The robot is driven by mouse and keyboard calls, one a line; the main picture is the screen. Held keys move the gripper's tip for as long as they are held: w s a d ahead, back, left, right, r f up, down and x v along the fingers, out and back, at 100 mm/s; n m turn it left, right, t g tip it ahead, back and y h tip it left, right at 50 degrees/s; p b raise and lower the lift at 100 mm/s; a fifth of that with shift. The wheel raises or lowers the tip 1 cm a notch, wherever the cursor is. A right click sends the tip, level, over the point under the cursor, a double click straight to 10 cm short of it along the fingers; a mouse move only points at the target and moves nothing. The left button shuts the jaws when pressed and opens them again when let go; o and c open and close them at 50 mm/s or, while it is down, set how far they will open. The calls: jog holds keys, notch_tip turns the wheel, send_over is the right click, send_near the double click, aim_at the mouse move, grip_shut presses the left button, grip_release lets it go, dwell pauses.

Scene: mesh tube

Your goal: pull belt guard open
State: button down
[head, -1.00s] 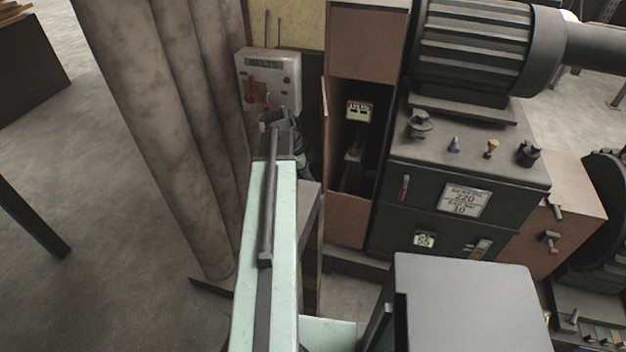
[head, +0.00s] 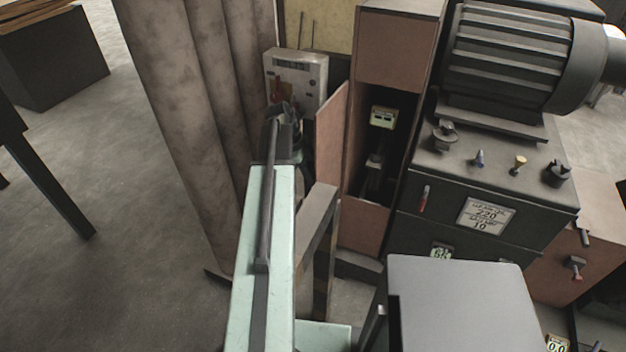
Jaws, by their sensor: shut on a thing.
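The belt guard (head: 330,140) is a reddish-brown hinged panel on the tall narrow cabinet. It stands swung out to the left, and the dark opening (head: 388,155) behind it shows. My gripper (head: 291,130) is at the left, free edge of the guard, at the end of my pale green arm. It is shut on the guard's edge side. The exact grip point is hidden behind my dark wrist.
A light control box (head: 300,75) hangs just behind my gripper. Thick brown columns (head: 205,120) stand close on the left. A dark machine (head: 480,190) with knobs and a ribbed motor (head: 510,65) stands on the right. Open floor (head: 120,270) lies at left.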

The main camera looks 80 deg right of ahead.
jog(key=shift+w+a, duration=0.15)
jog(key=shift+w, duration=0.05)
jog(key=c, duration=1.7)
grip_release()
jog(key=shift+w+a+r, duration=0.1)
jog(key=p+v, duration=0.7)
jog(key=shift+r, duration=0.35)
jog(key=shift+w, duration=0.1)
